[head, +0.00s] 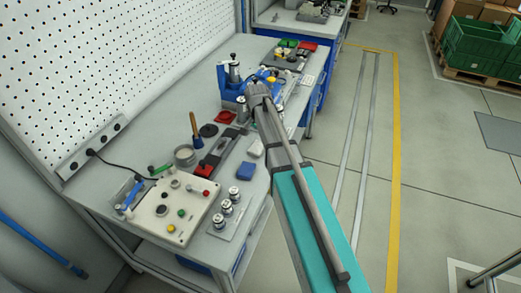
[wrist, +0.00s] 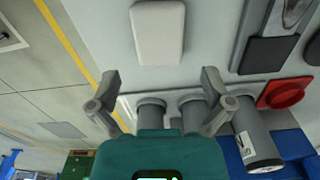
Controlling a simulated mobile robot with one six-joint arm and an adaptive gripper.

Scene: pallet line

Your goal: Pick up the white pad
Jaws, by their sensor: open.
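The white pad (wrist: 157,33) lies flat on the bench top in the wrist view, at the top centre of the picture. In the head view a small white block that looks like the same pad (head: 256,147) lies near the bench's right edge. My gripper (wrist: 160,76) is open and empty, its two fingers spread apart below the pad in the wrist picture. The pad is not between the fingers. In the head view my gripper (head: 262,93) is over the bench, farther back than the pad, and its fingers are hard to make out.
Several grey cylinders (wrist: 150,108) stand close to the fingers, with a red round part (wrist: 284,92) to their right. A blue block (head: 246,171) and a control box (head: 175,208) lie nearer on the bench.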

